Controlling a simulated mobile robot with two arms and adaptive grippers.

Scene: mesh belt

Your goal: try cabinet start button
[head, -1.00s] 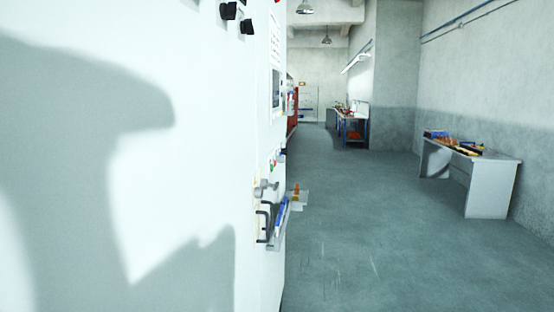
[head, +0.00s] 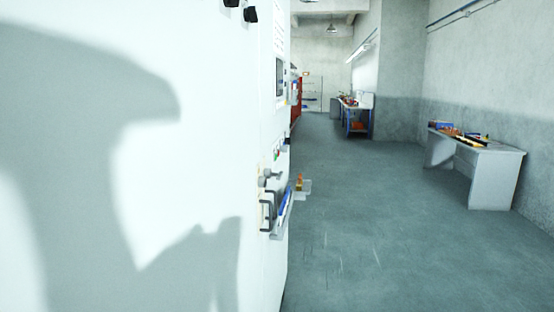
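A large white cabinet (head: 190,60) fills the left half of the head view, very close to me. Its front is seen at a steep angle along its right edge. Small red and green buttons (head: 277,154) sit there below a dark screen (head: 280,77). I cannot tell which one is the start button. Below them are a grey knob (head: 266,177) and a dark handle (head: 267,211). Neither gripper is in view; only a dark shadow lies on the cabinet's side.
A small tray (head: 283,217) with blue and orange items sticks out from the cabinet front. A grey desk (head: 492,178) with items on it stands at the right wall. A blue-framed workbench (head: 356,118) stands farther back. The floor (head: 385,230) between is clear.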

